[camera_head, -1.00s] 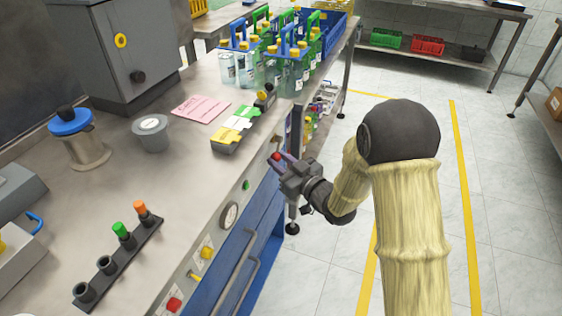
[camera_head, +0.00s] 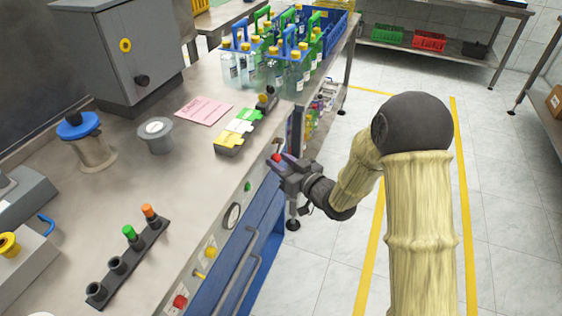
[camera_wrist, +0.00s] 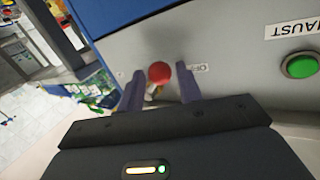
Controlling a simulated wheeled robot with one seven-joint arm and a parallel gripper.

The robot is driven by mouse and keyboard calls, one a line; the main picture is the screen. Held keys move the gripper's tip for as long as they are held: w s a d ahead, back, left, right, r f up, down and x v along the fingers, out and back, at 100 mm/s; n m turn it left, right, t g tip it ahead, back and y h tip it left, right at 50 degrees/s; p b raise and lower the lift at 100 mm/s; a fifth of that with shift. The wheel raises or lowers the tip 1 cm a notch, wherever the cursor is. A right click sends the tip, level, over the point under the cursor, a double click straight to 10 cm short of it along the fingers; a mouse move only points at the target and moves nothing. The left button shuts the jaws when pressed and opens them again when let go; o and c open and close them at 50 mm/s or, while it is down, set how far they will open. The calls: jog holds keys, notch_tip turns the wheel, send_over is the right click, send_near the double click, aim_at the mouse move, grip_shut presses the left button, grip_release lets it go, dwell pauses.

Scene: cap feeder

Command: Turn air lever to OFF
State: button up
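The air lever shows as a red ball knob (camera_wrist: 159,72) on the grey front panel in the wrist view, beside a small label that appears to read OFF (camera_wrist: 199,68). In the head view the red knob (camera_head: 277,157) is at the far end of the counter's front panel, partly behind the fingers. My gripper (camera_head: 281,162) is at the knob. In the wrist view my gripper (camera_wrist: 160,90) is open, with one finger on each side of the knob and gaps between. The lever's stem is mostly hidden.
A green button (camera_wrist: 301,66) under an EXHAUST label is right of the knob in the wrist view. A gauge (camera_head: 232,216), yellow and red controls and a blue drawer front (camera_head: 240,262) are along the panel. Bottles in carriers (camera_head: 262,65) stand on the counter. The floor at right is clear.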

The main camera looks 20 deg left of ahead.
jog(key=p+v, duration=0.4)
jog(key=v, duration=1.1)
jog(key=shift+r, duration=0.2)
jog(key=p+v, duration=0.2)
jog(key=p, duration=0.5)
jog(key=shift+d+f, duration=0.1)
jog(key=shift+d, duration=0.05)
jog(key=shift+f, duration=0.1)
